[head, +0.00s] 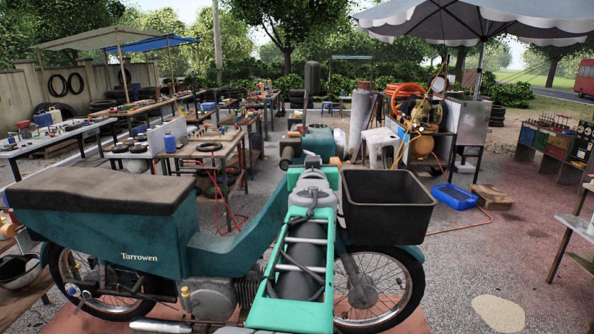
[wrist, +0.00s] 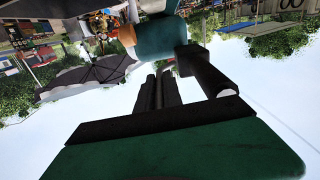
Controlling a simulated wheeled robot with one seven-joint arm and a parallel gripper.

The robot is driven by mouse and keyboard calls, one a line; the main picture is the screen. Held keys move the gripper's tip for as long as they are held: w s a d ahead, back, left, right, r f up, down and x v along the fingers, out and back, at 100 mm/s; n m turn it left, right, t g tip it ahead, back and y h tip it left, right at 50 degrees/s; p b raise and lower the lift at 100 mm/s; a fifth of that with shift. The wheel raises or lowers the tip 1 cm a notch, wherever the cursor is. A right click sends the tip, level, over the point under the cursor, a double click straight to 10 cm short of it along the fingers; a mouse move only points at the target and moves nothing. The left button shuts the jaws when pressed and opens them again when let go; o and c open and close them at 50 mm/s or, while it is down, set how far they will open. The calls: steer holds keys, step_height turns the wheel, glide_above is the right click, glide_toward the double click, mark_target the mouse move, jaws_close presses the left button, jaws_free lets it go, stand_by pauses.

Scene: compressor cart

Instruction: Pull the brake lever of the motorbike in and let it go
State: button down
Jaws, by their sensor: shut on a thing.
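The teal motorbike (head: 130,238) stands across the front of the head view, with a brown seat, "Tarrowen" on its side and a dark front basket (head: 388,215). My teal arm covers its middle and handlebar, and my gripper is hidden there. In the wrist view my gripper (wrist: 163,78) has its two dark fingers close together. The jaws are shut on the brake lever, though the lever itself is not clearly seen between them. A dark bar (wrist: 207,75), seemingly the handlebar grip, passes close at their right. A teal part (wrist: 160,42) with an orange piece shows beyond.
Workbenches (head: 205,150) with tools stand behind at the left. An orange-hosed compressor cart (head: 425,145), a blue tray (head: 455,196) and a wooden step (head: 491,196) stand at the right. The paving right of the front wheel is mostly clear.

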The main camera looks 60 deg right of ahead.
steer(key=c, duration=1.5)
jaws_free()
steer(key=shift+a, duration=0.1)
steer(key=b+v, duration=0.2)
steer(key=v, duration=0.5)
steer(key=shift+s+a, duration=0.15)
steer(key=shift+a, duration=0.15)
steer(key=shift+a+b, duration=0.1)
steer(key=shift+b, duration=0.2)
